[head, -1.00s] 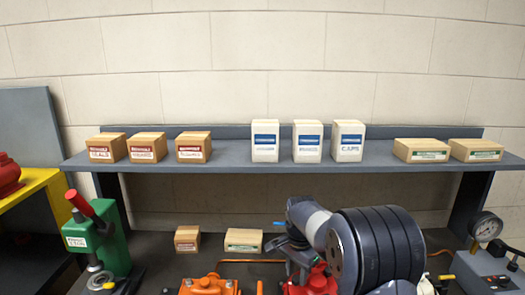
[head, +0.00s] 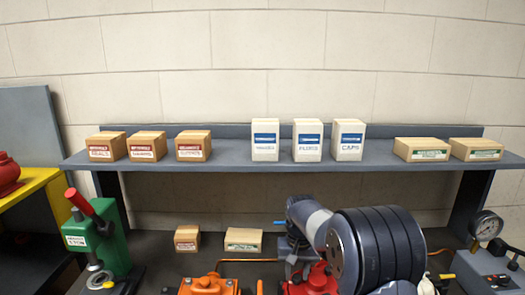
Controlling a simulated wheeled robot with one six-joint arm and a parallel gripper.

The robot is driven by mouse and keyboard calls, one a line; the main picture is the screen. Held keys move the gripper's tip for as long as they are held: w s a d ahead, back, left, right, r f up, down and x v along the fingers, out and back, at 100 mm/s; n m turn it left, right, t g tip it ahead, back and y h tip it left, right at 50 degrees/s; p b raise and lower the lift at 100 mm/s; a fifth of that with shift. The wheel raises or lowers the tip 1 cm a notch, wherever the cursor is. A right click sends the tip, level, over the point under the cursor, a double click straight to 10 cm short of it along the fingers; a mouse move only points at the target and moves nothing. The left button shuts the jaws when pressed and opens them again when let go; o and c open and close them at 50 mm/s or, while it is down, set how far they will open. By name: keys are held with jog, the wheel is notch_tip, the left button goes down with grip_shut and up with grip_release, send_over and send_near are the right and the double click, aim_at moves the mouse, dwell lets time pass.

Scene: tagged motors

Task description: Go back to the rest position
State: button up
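My arm shows at the lower right of the head view, with its thick dark link in front and a grey link reaching left. The end of the arm points down and away behind these links. My gripper's fingers are not visible, so I cannot see whether they hold anything. A red motor (head: 315,282) stands under the end of my arm, partly hidden by it. An orange motor (head: 208,286) stands to its left, cut off by the lower edge.
A grey shelf (head: 230,160) along the wall carries brown boxes (head: 147,146), white boxes (head: 308,141) and flat boxes (head: 422,150). Two boxes (head: 243,240) sit below it. A green press (head: 98,240) stands left, a gauge unit (head: 487,255) right.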

jog(key=n, duration=0.5)
dwell(0.4)
